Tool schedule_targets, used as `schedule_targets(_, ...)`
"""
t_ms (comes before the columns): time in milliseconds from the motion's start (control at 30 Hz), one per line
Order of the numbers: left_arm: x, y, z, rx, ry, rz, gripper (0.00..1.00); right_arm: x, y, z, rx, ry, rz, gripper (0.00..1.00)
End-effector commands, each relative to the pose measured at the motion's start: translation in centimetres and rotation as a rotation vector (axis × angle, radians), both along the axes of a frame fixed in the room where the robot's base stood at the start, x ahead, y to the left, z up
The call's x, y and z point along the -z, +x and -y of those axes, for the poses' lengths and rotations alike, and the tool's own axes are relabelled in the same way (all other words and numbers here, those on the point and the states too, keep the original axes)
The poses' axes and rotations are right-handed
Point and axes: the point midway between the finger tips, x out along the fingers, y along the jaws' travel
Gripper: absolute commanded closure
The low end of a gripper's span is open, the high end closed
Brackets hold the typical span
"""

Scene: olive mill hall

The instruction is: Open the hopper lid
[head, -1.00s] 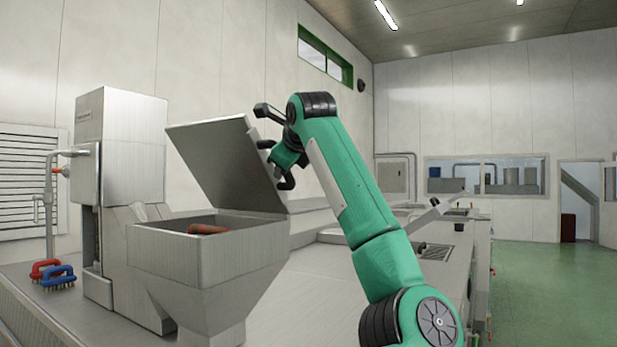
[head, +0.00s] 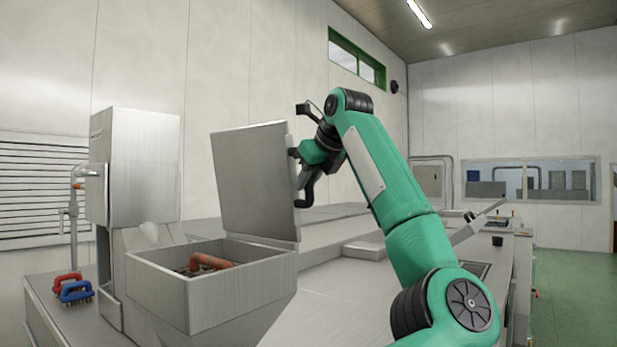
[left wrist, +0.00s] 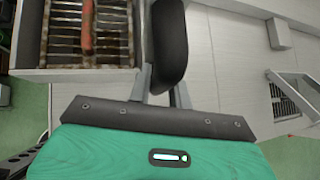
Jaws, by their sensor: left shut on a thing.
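The hopper lid (head: 250,180) is a flat grey metal plate. It stands raised and nearly upright at the back edge of the square hopper (head: 235,302), whose top is uncovered. A black curved handle (head: 306,193) sits at the lid's right side; it also shows in the left wrist view (left wrist: 168,45). My left gripper (head: 304,164) is shut on the handle, with a finger on either side of it in the left wrist view (left wrist: 160,88). Inside the hopper, an orange-red piece (head: 212,261) lies over a grate (left wrist: 62,33). My right gripper is not in view.
A tall grey metal housing (head: 140,165) stands left of the hopper. Red and blue brushes (head: 74,289) lie on the bench at far left. A small dark cup (head: 497,240) stands on the counter at right. The wall is behind the lid.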

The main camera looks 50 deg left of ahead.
Motion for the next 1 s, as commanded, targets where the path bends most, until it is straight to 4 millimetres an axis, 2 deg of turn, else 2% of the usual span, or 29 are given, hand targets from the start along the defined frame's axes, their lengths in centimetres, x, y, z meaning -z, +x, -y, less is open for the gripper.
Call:
schedule_targets(267, 0.1, 0.1, 0.0, 0.002, -0.002, -0.002, 1.00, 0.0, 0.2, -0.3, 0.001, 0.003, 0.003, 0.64)
schedule_targets(300, 0.1, 0.1, 0.0, 0.002, -0.002, -0.001, 0.78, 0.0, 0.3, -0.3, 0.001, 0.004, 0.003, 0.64)
schedule_targets(400, 0.1, 0.1, 0.0, 0.001, -0.002, -0.002, 0.59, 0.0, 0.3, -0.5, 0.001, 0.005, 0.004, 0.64)
schedule_targets(767, -0.1, 0.0, 0.3, 0.001, -0.001, -0.001, 0.59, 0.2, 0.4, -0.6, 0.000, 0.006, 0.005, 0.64)
schedule_targets(867, -0.8, -0.1, 1.2, 0.003, 0.001, -0.001, 0.59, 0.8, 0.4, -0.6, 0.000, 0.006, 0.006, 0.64)
schedule_targets(1000, -2.7, -0.3, 3.3, 0.004, 0.002, 0.000, 0.59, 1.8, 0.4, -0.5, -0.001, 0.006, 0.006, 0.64)
